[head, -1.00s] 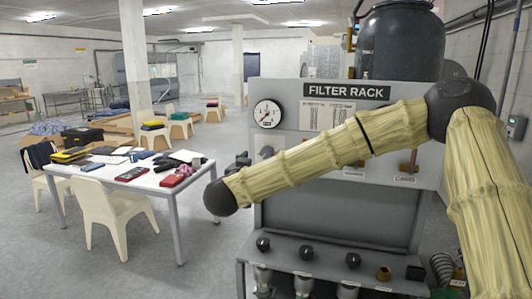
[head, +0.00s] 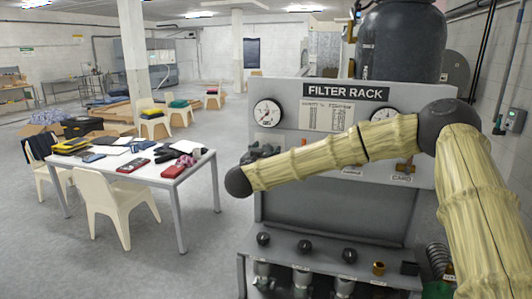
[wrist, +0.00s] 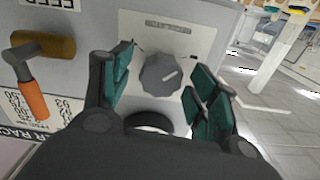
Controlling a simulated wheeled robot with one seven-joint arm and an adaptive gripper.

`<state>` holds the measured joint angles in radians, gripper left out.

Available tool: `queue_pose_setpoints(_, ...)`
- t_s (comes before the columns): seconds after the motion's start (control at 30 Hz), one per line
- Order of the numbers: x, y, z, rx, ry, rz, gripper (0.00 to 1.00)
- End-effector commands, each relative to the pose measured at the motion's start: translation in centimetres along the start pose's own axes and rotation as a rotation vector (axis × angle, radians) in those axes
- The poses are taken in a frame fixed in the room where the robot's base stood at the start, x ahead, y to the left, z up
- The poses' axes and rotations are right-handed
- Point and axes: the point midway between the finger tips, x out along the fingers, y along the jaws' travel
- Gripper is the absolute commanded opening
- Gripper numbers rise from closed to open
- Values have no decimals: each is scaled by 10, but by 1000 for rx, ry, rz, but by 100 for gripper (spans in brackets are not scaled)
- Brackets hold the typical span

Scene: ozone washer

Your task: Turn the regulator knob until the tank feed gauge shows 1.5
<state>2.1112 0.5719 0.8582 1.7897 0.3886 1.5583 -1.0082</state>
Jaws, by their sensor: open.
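The regulator knob (wrist: 163,76), grey and ribbed with a white pointer mark, sits on a pale plate in the wrist view. My gripper (wrist: 158,70) is open, with its teal-padded fingers on either side of the knob. I cannot tell whether either finger touches it. In the head view, part of my gripper (head: 260,152) shows as dark shapes below the left round gauge (head: 267,112); my arm covers much of this area. A second round gauge (head: 384,117) is partly hidden by my arm. I cannot read either value or tell which is the tank feed gauge.
The filter rack panel (head: 300,150) stands ahead, with a row of dark knobs (head: 304,246) along its lower shelf. An orange-handled valve (wrist: 32,98) is left of my gripper in the wrist view.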

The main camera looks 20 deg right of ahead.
Motion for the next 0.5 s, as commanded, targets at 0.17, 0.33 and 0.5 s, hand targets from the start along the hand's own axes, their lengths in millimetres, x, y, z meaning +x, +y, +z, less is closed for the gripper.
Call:
queue_pose_setpoints(0.17,0,0,0,0,0,0,45)
queue_pose_setpoints(0.33,0,0,0,0,0,0,14)
queue_pose_setpoints(0.5,0,0,1,3,0,1,14)
